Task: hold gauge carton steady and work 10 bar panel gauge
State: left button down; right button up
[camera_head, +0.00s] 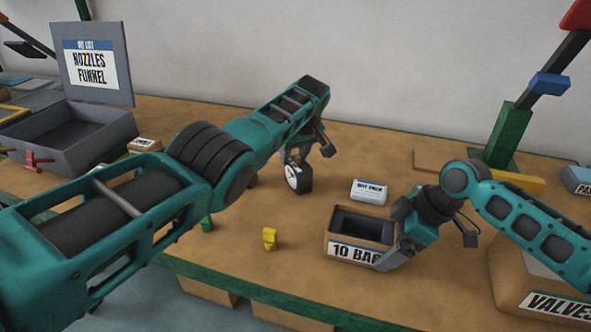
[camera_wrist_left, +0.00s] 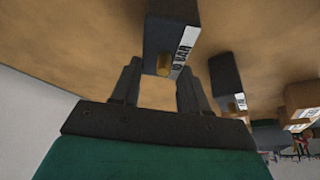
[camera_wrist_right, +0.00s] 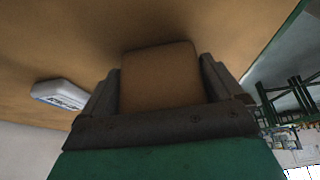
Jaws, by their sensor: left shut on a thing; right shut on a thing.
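The open cardboard carton labelled 10 BAR (camera_head: 353,252) stands upright on the table, to the right of the gauge and nearer the front. My right gripper (camera_head: 393,242) is shut on the carton's right side. In the right wrist view, the brown carton (camera_wrist_right: 160,77) fills the space between the fingers. The left wrist view shows a brass piece (camera_wrist_left: 163,66) near the fingertips; the exact grip is unclear.
A white packet (camera_head: 369,191) lies behind the carton. A small yellow piece (camera_head: 269,238) stands to the left, near the front edge. The VALVES box (camera_head: 540,290) is at the right, and an open grey NOZZLES FUNNEL case (camera_head: 105,130) is at the left. Bare table separates the gauge and carton.

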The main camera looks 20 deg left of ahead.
dwell(0.3)
pick_arm(q)
notch_tip(320, 180, up, 10)
jog(key=r+m, duration=0.1)
jog(key=d+r+m+t+h, duration=0.1)
jog(key=d+r+m+h, duration=0.15)
jog(key=d+m, duration=0.3)
jog(key=m+g+h, duration=0.4)
jog(key=m+h, duration=0.1)
jog(key=m, duration=1.6)
send_over(385, 233)
jog(key=a, duration=0.2)
notch_tip(385, 233, down, 11)
jog(key=shift+a+f, duration=0.1)
